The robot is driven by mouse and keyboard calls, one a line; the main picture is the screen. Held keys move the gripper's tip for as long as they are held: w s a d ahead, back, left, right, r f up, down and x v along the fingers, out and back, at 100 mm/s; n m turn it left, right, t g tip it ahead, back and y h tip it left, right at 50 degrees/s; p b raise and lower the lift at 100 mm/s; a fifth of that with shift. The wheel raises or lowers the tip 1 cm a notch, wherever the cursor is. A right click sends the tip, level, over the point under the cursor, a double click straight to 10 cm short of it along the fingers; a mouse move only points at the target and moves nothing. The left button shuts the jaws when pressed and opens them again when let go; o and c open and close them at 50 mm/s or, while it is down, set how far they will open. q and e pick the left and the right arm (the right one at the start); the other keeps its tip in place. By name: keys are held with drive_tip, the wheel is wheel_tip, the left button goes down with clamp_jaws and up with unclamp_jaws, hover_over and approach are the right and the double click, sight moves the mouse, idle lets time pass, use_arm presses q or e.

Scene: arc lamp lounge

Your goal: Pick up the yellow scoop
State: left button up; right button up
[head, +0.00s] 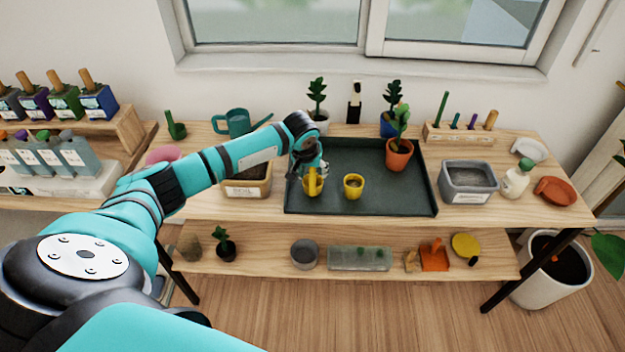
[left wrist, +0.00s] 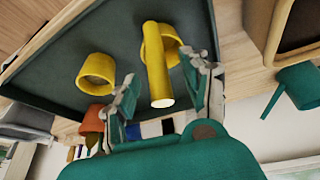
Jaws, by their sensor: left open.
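The yellow scoop (head: 313,184) is at the left part of the dark green tray (head: 335,206) on the table. In the left wrist view the scoop's handle (left wrist: 157,62) points toward the camera, with its round cup behind it. My left gripper (head: 308,164) is over the scoop, reaching down from above. In the left wrist view the left gripper (left wrist: 162,84) is open, with one finger on each side of the handle. I cannot tell whether either finger touches it. My right gripper is not in view.
A yellow cup (head: 353,186) stands just right of the scoop on the tray; it also shows in the left wrist view (left wrist: 97,70). A potted plant (head: 399,154) stands at the tray's back right. A soil bin (head: 247,188) is left of the tray, a grey tub (head: 468,196) right of it.

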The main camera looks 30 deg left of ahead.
use_arm(q)
drive_tip(key=shift+w+f, duration=0.15)
drive_tip(key=shift+f, duration=0.25)
drive_tip(key=shift+c, duration=0.2)
clamp_jaws()
drive_tip(key=shift+r, duration=0.15)
